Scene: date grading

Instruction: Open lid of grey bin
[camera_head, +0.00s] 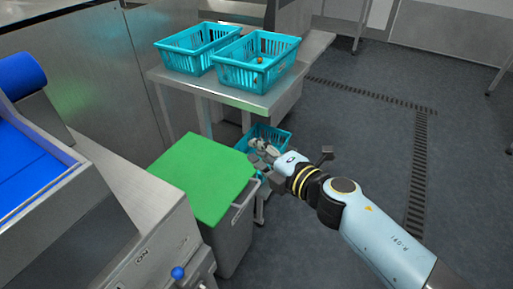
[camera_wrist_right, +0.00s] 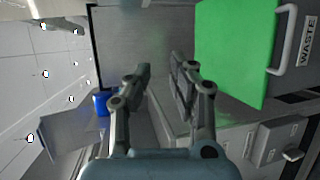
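The grey bin (camera_head: 234,240) stands on the floor beside the steel machine. Its flat green lid (camera_head: 203,177) is down over the bin. A grey bar handle (camera_head: 245,203) runs along the lid's right edge. In the wrist view the lid (camera_wrist_right: 233,50) is at the upper right, with its handle (camera_wrist_right: 284,38) and a WASTE label. My right gripper (camera_head: 259,152) is by the lid's far right corner, apart from the handle. In the wrist view its two fingers (camera_wrist_right: 160,82) are spread with nothing between them. My left gripper is not in view.
Two teal baskets (camera_head: 197,70) (camera_head: 232,77) stand on a steel table (camera_head: 240,98) behind the bin. Another teal basket (camera_head: 279,134) is lower, behind my right gripper. A machine with a blue belt (camera_head: 35,170) is at left. The floor at right is open.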

